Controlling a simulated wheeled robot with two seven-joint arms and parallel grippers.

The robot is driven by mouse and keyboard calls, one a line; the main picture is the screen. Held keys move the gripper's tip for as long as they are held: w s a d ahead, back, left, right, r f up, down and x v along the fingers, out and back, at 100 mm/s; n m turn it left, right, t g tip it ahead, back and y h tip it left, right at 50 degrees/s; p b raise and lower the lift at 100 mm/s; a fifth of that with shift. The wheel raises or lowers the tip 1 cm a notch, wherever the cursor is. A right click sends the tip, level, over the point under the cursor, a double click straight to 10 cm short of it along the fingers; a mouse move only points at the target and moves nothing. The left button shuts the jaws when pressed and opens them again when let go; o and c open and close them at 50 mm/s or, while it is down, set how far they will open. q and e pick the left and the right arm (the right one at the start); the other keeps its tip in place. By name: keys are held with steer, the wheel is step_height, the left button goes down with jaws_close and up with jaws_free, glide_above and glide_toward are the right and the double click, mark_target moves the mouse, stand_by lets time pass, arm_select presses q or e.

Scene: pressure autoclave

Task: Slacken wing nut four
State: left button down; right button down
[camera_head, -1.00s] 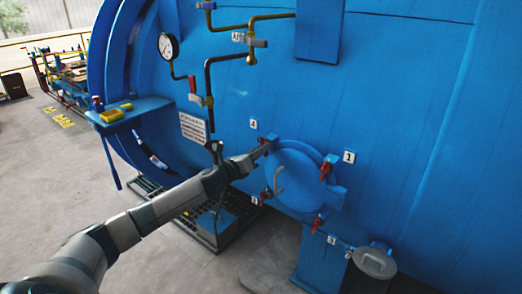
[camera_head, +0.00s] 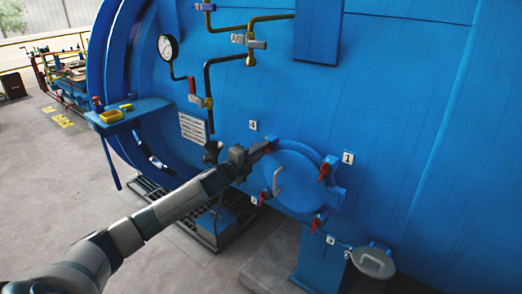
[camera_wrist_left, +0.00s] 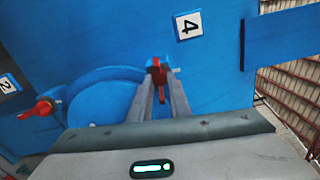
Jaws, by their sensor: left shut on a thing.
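Wing nut four is the red nut (camera_wrist_left: 157,72) at the rim of the round blue hatch (camera_head: 297,180), beside the label marked 4 (camera_head: 253,125). That label also shows in the left wrist view (camera_wrist_left: 188,25). My left gripper (camera_head: 269,147) is at the hatch's upper left edge, shut on wing nut four. In the left wrist view its two fingers (camera_wrist_left: 161,92) lie on either side of the red nut. The nut is mostly hidden by the fingers in the head view. My right gripper is not in view.
Other red wing nuts sit around the hatch: upper right (camera_head: 325,171), lower left (camera_head: 265,198) and bottom (camera_head: 317,223). A pale handle (camera_head: 278,181) stands out from the hatch. Pipes with a gauge (camera_head: 168,47) are above left. A round grey-lidded fitting (camera_head: 374,263) is lower right.

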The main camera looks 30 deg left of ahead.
arm_select(q)
steer(key=n+p, duration=0.1)
steer(key=n, duration=1.2)
steer(key=shift+a+r, duration=0.1)
steer(key=shift+a, duration=0.05)
stand_by(0.4)
steer(key=c, duration=1.6)
jaws_free()
steer(key=shift+c, duration=0.2)
steer(key=shift+s, duration=0.15)
